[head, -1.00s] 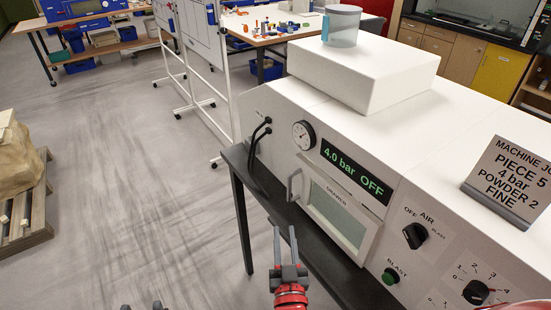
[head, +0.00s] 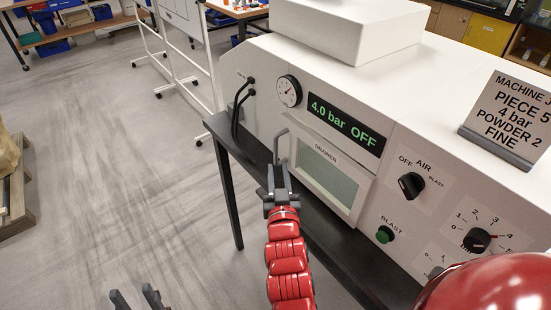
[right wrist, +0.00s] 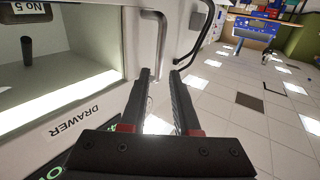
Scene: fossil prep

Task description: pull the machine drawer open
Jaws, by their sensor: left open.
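The machine drawer (head: 326,176) has a pale front with a window and a "DRAWER" label, and looks shut in the white machine. Its upright grey bar handle (head: 283,147) is at the front's left edge; it also shows in the right wrist view (right wrist: 161,45). My right gripper (head: 277,168) is at the handle's lower end, fingers apart. In the right wrist view its fingertips (right wrist: 160,76) lie either side of the bar's end in the picture; contact cannot be told. My left gripper (head: 136,296) is open and empty at the bottom left, away from the machine.
The machine stands on a dark table (head: 235,150). A gauge (head: 288,91), a "4.0 bar OFF" display (head: 345,124), an air knob (head: 411,185) and a green blast button (head: 385,234) surround the drawer. Black cables (head: 238,110) hang left of it.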

